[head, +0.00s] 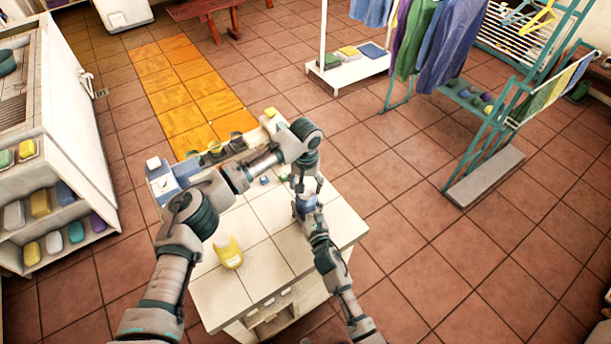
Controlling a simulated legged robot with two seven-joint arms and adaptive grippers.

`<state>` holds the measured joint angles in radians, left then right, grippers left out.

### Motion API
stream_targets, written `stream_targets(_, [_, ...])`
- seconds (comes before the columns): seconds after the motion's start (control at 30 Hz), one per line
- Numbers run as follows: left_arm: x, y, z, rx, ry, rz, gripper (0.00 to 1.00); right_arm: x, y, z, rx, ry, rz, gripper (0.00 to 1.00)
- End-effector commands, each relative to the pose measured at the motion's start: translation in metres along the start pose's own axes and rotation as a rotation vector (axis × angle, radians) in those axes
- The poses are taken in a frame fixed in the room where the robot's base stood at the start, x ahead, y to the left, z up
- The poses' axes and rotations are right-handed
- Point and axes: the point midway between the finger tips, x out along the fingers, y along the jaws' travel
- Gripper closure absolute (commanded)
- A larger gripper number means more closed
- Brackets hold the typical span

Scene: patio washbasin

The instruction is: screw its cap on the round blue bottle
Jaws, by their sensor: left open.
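The blue bottle (307,205) stands on the white tiled counter (222,291), near its right side; only part of it shows between my two arms. My left arm reaches over the counter and bends down, with its open gripper (306,184) just above the bottle. My right arm comes up from the bottom right and ends at the bottle. The right gripper's (311,214) fingers are too small and covered to read. A small blue object (264,181) lies on the counter left of the bottle; I cannot tell whether it is the cap.
Cups (215,147) and a blue-and-white box (162,183) are along the back edge. The front of the counter is mostly clear. A shelf unit (72,218) stands left, a clothes rack (480,125) right.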

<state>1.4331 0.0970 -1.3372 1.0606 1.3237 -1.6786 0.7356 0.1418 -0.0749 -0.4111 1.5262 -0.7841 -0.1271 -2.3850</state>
Motion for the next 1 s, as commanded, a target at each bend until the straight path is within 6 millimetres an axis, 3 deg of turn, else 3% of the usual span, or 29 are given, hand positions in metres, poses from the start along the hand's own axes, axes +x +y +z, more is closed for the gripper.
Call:
stream_targets(0.2, [0.014, 0.0, 0.0, 0.0, 0.001, 0.0, 0.31, 0.0, 0.0, 0.0, -0.001, 0.0, 0.0, 1.0])
stream_targets(0.47, [0.015, 0.0, 0.0, 0.0, 0.0, 0.0, 0.31, 0.0, 0.0, 0.0, 0.0, 0.0, 0.0, 1.0])
stream_targets(0.73, [0.015, 0.0, 0.0, 0.0, 0.0, 0.0, 0.94, 0.0, 0.0, 0.0, 0.0, 0.0, 0.0, 1.0])
stream_targets(0.87, [0.015, 0.0, 0.0, 0.008, 0.0, 0.0, 0.95, 0.0, 0.0, 0.0, 0.0, 0.0, 0.0, 1.0])
stream_targets(1.0, [0.016, 0.0, 0.001, 0.164, -0.003, 0.001, 0.95, 0.0, 0.0, 0.0, 0.0, 0.0, 0.0, 1.0])
